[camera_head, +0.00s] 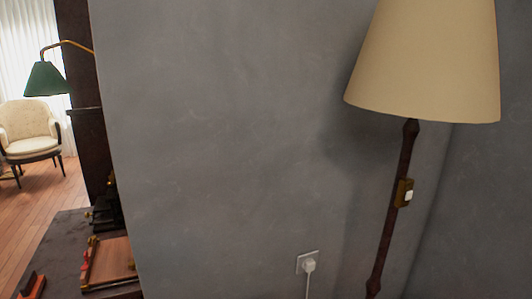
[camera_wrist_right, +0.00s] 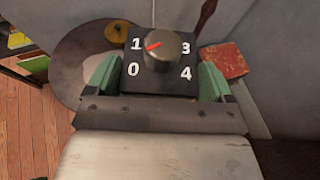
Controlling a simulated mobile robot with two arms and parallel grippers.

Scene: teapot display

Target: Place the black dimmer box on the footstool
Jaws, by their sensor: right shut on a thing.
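My right gripper (camera_wrist_right: 158,80) is shut on the black dimmer box (camera_wrist_right: 132,82) in the right wrist view, with a green fingertip on either side. The box has a dark round knob with a red pointer and white numerals on its face. Behind and below it is a round grey-brown surface (camera_wrist_right: 72,78), partly hidden by the box and gripper. I cannot tell whether this is the footstool; no footstool shows clearly in the head view. Neither gripper shows in the head view.
A floor lamp (camera_head: 424,62) stands by the grey wall, right of a white wall plug (camera_head: 309,265). A dark desk (camera_head: 60,236) and cream armchair (camera_head: 29,130) are at left. The wrist view shows a yellow round object (camera_wrist_right: 117,32) and red item (camera_wrist_right: 225,60).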

